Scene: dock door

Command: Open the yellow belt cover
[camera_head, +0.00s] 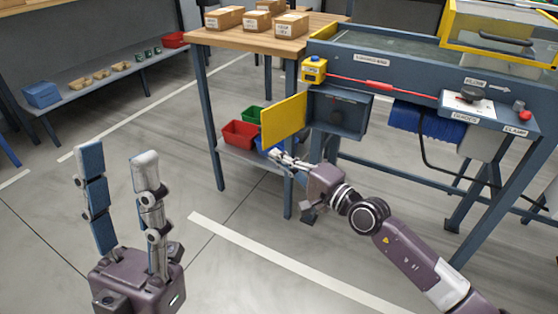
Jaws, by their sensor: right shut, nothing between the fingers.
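The yellow belt cover (452,43) is a yellow frame with clear panels and a dark handle (505,41). It sits over the belt (385,43) at the top right, partly cut off by the picture edge, and looks down. My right gripper (277,156) is shut and empty, well to the left of and below the cover, just under a yellow door panel (284,122). This panel stands swung open beside a grey box (340,112) under the conveyor. My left gripper (117,156) points up at the lower left, open and empty, far from the cover.
A control panel (470,104) with a knob and red button is on the conveyor's near side. A wooden table (250,38) with cardboard boxes stands behind left. Red (240,134) and blue bins sit on its lower shelf. Floor at front left is clear.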

